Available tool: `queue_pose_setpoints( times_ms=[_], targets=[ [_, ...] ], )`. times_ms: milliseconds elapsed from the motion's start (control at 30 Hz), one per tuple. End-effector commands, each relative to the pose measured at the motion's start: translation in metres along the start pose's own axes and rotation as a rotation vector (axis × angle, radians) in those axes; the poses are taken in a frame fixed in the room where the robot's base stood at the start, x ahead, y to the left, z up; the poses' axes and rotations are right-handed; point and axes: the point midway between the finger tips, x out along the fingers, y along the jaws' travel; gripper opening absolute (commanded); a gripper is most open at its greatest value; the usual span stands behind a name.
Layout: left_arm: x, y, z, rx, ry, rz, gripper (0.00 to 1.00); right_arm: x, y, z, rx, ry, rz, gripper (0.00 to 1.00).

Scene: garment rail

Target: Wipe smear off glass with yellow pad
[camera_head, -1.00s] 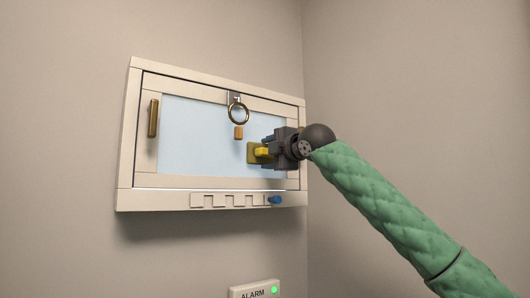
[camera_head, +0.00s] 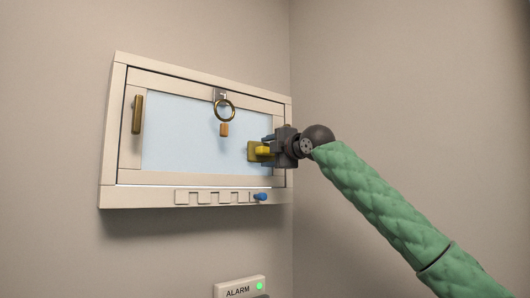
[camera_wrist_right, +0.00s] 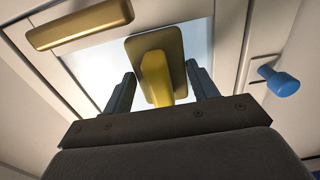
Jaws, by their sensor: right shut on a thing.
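The yellow pad (camera_head: 256,151) has a flat plate and a grip; it is at the right part of the pale blue glass (camera_head: 185,135) of a wall cabinet. My right gripper (camera_head: 268,148) is shut on the pad's grip. The wrist view also shows the pad (camera_wrist_right: 155,68) between the fingers (camera_wrist_right: 160,92), its plate towards the glass; I cannot tell whether it touches. A small orange-brown patch (camera_head: 224,130) shows below the ring, left of the pad; I cannot tell if it is the smear or a hanging tag. My left gripper is out of view.
A blue knob (camera_head: 261,196) sticks out at lower right, beside a notched strip (camera_head: 212,197). An alarm box (camera_head: 240,287) is below. Bare wall lies around.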

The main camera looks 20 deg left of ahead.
Motion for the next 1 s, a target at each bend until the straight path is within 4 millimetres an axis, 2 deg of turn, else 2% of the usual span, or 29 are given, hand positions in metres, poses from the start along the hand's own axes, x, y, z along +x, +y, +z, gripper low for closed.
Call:
queue_pose_setpoints(
  times_ms=[33,100,267,800,1000],
  targets=[
    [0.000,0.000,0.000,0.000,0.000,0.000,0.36,-0.001,0.002,0.009,0.002,-0.008,0.002,0.40],
    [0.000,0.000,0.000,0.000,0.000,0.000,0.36,-0.001,0.002,0.012,0.001,-0.009,0.003,0.40],
    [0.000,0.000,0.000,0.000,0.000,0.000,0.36,-0.002,0.002,0.011,0.001,-0.010,0.004,0.40],
    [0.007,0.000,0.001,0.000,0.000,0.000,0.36,-0.002,0.001,-0.027,0.000,-0.007,0.002,0.40],
    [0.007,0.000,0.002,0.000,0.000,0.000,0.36,-0.002,0.001,-0.032,0.000,-0.007,0.002,0.40]
  ],
)
